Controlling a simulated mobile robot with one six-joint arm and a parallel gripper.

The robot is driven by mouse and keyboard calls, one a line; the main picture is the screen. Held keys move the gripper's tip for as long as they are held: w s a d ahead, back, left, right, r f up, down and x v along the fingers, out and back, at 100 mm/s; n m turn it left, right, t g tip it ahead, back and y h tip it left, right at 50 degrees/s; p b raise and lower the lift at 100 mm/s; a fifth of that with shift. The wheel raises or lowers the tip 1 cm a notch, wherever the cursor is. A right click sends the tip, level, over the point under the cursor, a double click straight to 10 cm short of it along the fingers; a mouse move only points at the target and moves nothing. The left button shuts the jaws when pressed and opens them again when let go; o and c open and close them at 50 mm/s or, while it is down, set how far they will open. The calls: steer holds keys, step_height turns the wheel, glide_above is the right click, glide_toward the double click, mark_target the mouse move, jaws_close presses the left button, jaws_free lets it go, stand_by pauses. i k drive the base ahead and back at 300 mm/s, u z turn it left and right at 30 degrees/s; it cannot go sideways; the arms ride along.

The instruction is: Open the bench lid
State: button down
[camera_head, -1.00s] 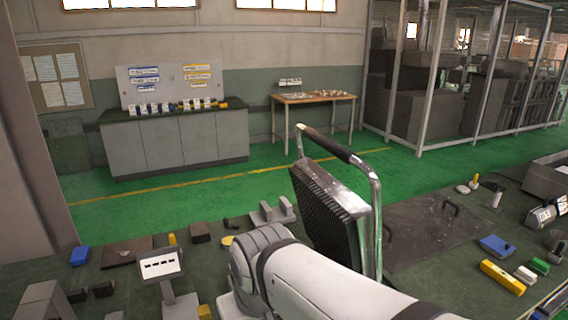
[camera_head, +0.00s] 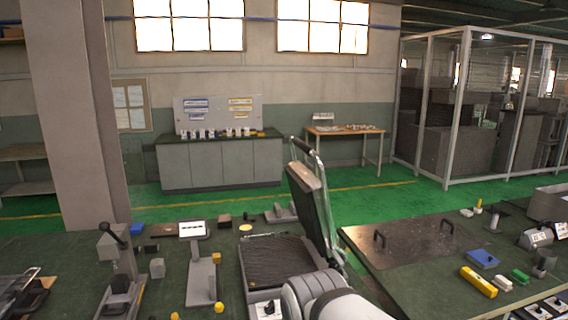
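A flat dark metal panel (camera_head: 412,242) with two small raised handles lies flush on the right part of the bench. It looks like the bench lid and is down. Left of it, a hinged press has its ribbed lower plate (camera_head: 270,258) exposed. The press's upper plate (camera_head: 313,212), with a tubular handle (camera_head: 305,147), stands raised and tilted. My white arm is at the bottom centre, in front of the press. My gripper does not show; the arm's rounded joint is all I see of its far part.
Left on the bench stand a lever tool (camera_head: 115,245) and a small display stand (camera_head: 200,265). Right of the panel are a yellow block (camera_head: 478,281), a blue block (camera_head: 483,258) and a grey bin (camera_head: 548,203). Green floor (camera_head: 385,201) is clear behind the bench.

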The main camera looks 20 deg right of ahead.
mark_target(310, 194)
steer(key=u, duration=0.1)
steer(key=k, duration=0.3)
steer(key=z, duration=0.75)
steer(key=i, duration=1)
steer(key=z, duration=0.05)
